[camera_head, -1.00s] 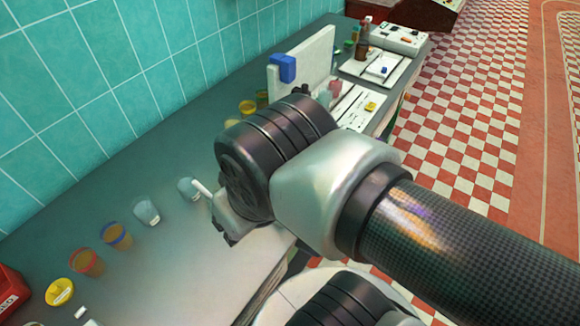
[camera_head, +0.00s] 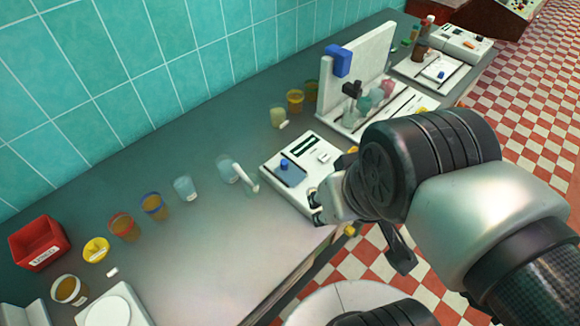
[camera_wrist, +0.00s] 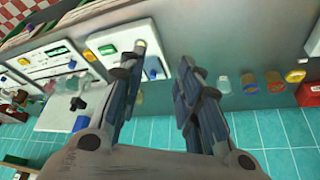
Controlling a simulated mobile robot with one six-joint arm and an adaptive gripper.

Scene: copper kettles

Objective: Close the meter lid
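The meter (camera_head: 268,165) is a white box on the grey counter, with a dark green display, a blue knob and a grey-blue panel. A white bar-like piece (camera_head: 245,178) sticks up tilted at its left edge; I cannot tell surely whether this is the lid edge-on. In the wrist view the meter (camera_wrist: 122,36) lies beyond my fingers, partly hidden by the left one. My gripper (camera_wrist: 160,65) is open and empty, its fingers spread apart. In the head view my gripper (camera_head: 318,205) is at the meter's front right corner, mostly hidden by my wrist; contact is unclear.
Clear beakers (camera_head: 186,188) and brown-filled cups (camera_head: 154,206) stand left of the meter. A red bin (camera_head: 38,243) is at the far left. A white upright stand (camera_head: 365,65) with a blue block stands behind right.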

